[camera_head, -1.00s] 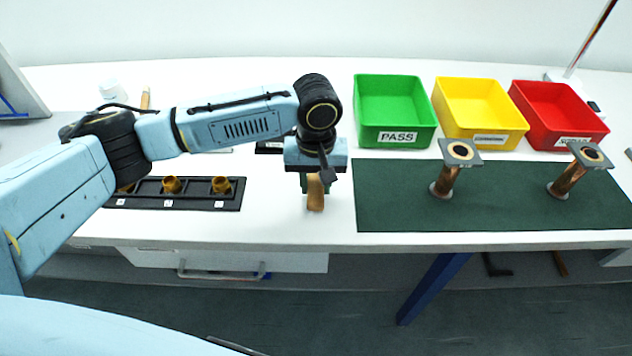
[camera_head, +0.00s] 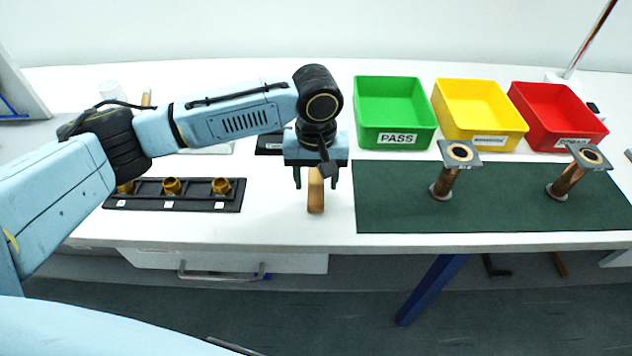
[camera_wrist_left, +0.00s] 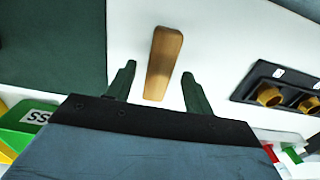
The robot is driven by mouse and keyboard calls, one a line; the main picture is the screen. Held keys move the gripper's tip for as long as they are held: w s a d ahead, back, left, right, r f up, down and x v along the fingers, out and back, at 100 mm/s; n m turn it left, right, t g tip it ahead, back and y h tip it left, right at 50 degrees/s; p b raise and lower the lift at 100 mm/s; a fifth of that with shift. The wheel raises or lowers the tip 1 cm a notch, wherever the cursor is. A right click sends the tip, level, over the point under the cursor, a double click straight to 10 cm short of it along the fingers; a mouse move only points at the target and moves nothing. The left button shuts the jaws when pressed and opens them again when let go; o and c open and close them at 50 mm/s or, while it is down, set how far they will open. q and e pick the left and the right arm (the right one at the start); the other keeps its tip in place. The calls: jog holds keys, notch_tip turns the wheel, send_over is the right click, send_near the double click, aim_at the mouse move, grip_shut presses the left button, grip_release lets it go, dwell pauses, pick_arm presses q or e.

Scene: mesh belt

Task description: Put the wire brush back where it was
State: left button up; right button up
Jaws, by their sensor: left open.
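The wire brush shows as a tan wooden handle (camera_head: 316,192) on the white table, left of the green mat. Its far end is hidden under my left gripper in the head view. My left gripper (camera_head: 316,184) is open above it, one finger on each side. In the left wrist view the handle (camera_wrist_left: 163,62) lies between the two spread fingers of the gripper (camera_wrist_left: 157,80), with clear gaps on both sides. The bristles cannot be made out. My right gripper is not in view.
A black rack (camera_head: 190,206) with brass fittings lies left of the brush. The green mat (camera_head: 400,200) holds two flanged copper pipe pieces (camera_head: 445,180) (camera_head: 567,182). Green (camera_head: 393,138), yellow (camera_head: 478,137) and red (camera_head: 557,135) bins stand behind. The table's front edge is close to the handle.

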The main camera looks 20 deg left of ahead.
aim_at(316, 186)
pick_arm(q)
notch_tip(316, 186, up, 10)
jog(key=p, duration=0.1)
jog(key=shift+r, duration=0.15)
